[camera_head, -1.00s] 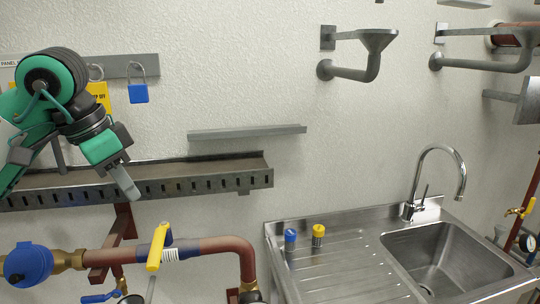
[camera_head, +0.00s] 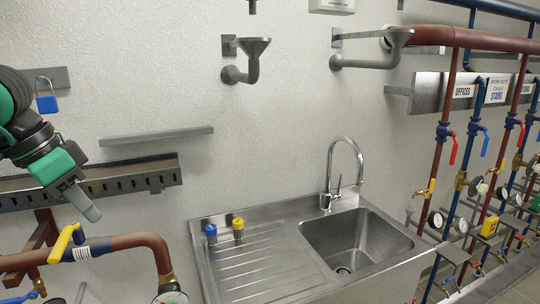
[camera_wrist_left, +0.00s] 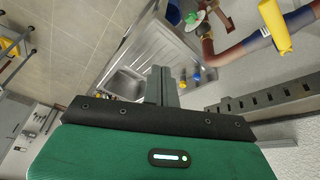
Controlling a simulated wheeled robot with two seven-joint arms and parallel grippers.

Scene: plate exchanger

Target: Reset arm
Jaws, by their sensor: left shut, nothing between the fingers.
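My left gripper (camera_head: 91,213) is at the left of the head view, in front of the slotted metal tray. It points down and to the right, and its fingers are together with nothing between them. In the left wrist view my left gripper (camera_wrist_left: 161,86) also shows shut, its fingers over the background of the sink. My right gripper is not in either view.
A steel sink (camera_head: 345,240) with a faucet stands at the center, with a blue cap (camera_head: 211,231) and a yellow cap (camera_head: 238,225) on its drainboard. A red pipe with a yellow handle (camera_head: 64,243) is below my gripper. Pipes with valves (camera_head: 446,131) fill the right. A blue padlock (camera_head: 47,104) hangs at the left.

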